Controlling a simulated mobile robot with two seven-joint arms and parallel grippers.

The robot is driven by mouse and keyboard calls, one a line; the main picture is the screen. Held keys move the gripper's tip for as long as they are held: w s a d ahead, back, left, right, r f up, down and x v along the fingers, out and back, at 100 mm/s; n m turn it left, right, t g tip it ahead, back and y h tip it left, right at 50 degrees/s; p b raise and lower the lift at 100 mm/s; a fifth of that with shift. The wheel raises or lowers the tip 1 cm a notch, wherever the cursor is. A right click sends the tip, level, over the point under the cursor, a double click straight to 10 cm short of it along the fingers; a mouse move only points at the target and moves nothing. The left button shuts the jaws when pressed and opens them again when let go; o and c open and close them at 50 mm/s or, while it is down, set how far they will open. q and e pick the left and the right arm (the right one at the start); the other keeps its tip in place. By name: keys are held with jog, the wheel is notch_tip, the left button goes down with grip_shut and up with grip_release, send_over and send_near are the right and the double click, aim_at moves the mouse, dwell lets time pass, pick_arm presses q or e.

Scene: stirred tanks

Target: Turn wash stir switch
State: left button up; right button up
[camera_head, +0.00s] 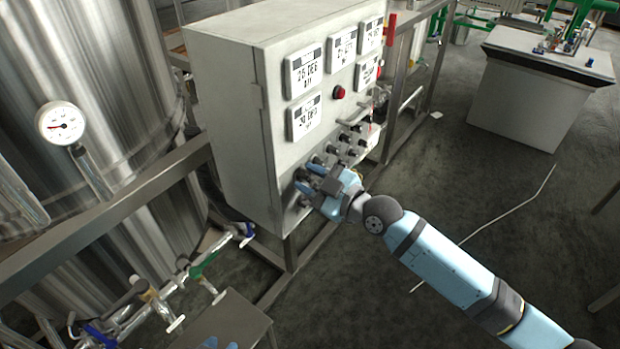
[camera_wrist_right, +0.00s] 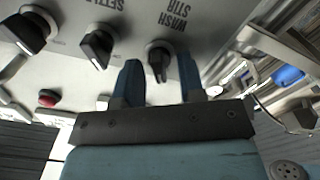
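The wash stir switch (camera_wrist_right: 158,62) is a black knob on the grey panel, under an upside-down "WASH STIR" label in the right wrist view. My right gripper (camera_wrist_right: 160,78) is open, with one blue finger on each side of this knob. Gaps show between the fingers and the knob. In the head view my right gripper (camera_head: 312,182) is at the lower front of the control cabinet (camera_head: 228,120) and hides the switch.
Other black knobs (camera_head: 352,138) sit beside my gripper; one is the settle knob (camera_wrist_right: 97,46). A red button (camera_head: 339,92) and several displays (camera_head: 305,72) are above. A steel tank (camera_head: 90,90) with a gauge (camera_head: 60,122) stands left. The floor at right is mostly clear.

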grip_shut()
